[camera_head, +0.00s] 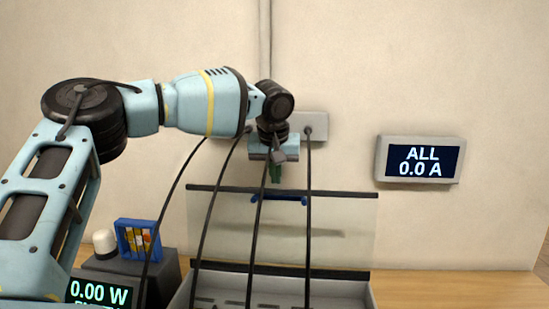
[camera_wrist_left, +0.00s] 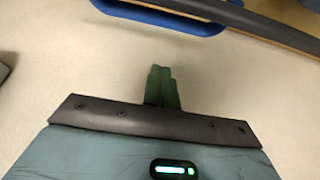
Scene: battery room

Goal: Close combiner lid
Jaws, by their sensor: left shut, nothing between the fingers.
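The combiner lid (camera_head: 340,228) is a clear panel with dark bars along its top and bottom edges, standing open and upright behind the grey combiner box (camera_head: 370,292). A blue handle (camera_head: 292,199) sits near the lid's top edge; it also shows at the top of the left wrist view (camera_wrist_left: 165,14). My left gripper (camera_head: 275,178) is at the lid's top edge, just above the handle in the picture. Its green fingers (camera_wrist_left: 163,88) are shut and empty, apart from the handle in the wrist view. Whether they touch the lid is unclear. My right gripper is not in view.
Several black cables (camera_head: 308,220) hang in front of the lid from a wall box (camera_head: 314,124) down to the combiner. A wall display (camera_head: 420,160) reads "ALL 0.0 A". A blue fuse holder (camera_head: 138,240) and white knob (camera_head: 104,242) stand at left. The right counter (camera_head: 450,288) is clear.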

